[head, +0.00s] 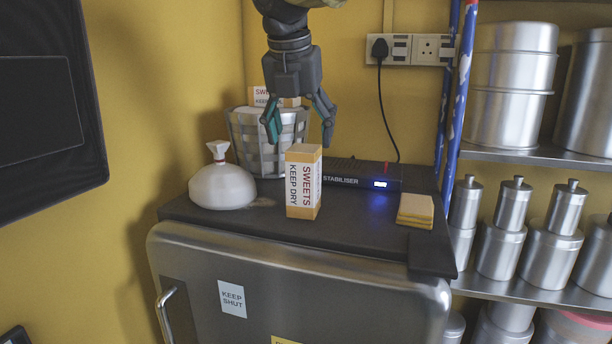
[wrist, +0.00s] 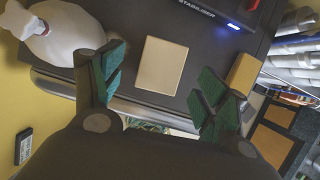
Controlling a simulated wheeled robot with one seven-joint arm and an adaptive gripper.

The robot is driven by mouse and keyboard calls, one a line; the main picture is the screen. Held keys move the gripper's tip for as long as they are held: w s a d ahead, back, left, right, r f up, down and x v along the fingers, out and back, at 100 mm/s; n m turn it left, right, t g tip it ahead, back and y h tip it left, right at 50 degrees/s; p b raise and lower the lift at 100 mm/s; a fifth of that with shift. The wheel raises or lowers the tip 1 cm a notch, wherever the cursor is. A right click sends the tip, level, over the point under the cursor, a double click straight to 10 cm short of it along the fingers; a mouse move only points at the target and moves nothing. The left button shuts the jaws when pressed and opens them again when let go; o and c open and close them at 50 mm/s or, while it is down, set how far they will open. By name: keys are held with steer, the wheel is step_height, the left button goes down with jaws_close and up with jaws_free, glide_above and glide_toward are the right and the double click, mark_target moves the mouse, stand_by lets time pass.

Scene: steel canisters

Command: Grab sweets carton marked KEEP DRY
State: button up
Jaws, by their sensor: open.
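The sweets carton (head: 303,184) stands upright on the dark top of the steel cabinet, its white label reading SWEETS KEEP DRY. In the wrist view its plain top (wrist: 161,66) shows between and beyond my fingers. My gripper (head: 299,126) is open and empty, pointing down above the carton, with its fingers apart. It also shows in the wrist view (wrist: 158,92), with green pads on both fingers. A second SWEETS carton (head: 262,96) sits in the basket behind, partly hidden by my gripper.
A white tied bag (head: 221,186) stands left of the carton, and a woven metal basket (head: 243,137) behind it. A stabiliser box (head: 345,180) lies behind right. Yellow pads (head: 415,211) lie at the right. Blue poles (head: 458,90) and steel canisters (head: 503,228) are farther right.

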mark_target(301, 146)
steer(key=shift+s+f, duration=0.25)
steer(key=shift+s, duration=0.1)
steer(key=shift+f, duration=0.35)
steer(key=w+f, duration=0.1)
steer(key=w+f+p, duration=0.1)
steer(key=w, duration=0.1)
steer(key=shift+w+f, duration=0.2)
steer(key=shift+f, duration=0.15)
steer(key=shift+s+d+f+p, duration=0.4)
steer(key=shift+s+f+p, duration=0.1)
steer(key=shift+p, duration=0.25)
steer(key=shift+s+f, duration=0.1)
steer(key=shift+f, duration=0.2)
steer(key=w+f, duration=0.1)
steer(key=w+f+p, duration=0.1)
steer(key=shift+f, duration=0.35)
steer(key=shift+s+d+r, duration=0.1)
steer(key=shift+s+r, duration=0.1)
steer(key=shift+s, duration=0.3)
steer(key=shift+c, duration=0.6)
steer(key=shift+w+f, duration=0.15)
steer(key=shift+w, duration=0.1)
steer(key=c, duration=1)
steer(key=shift+s, duration=0.1)
steer(key=shift+c, duration=0.7)
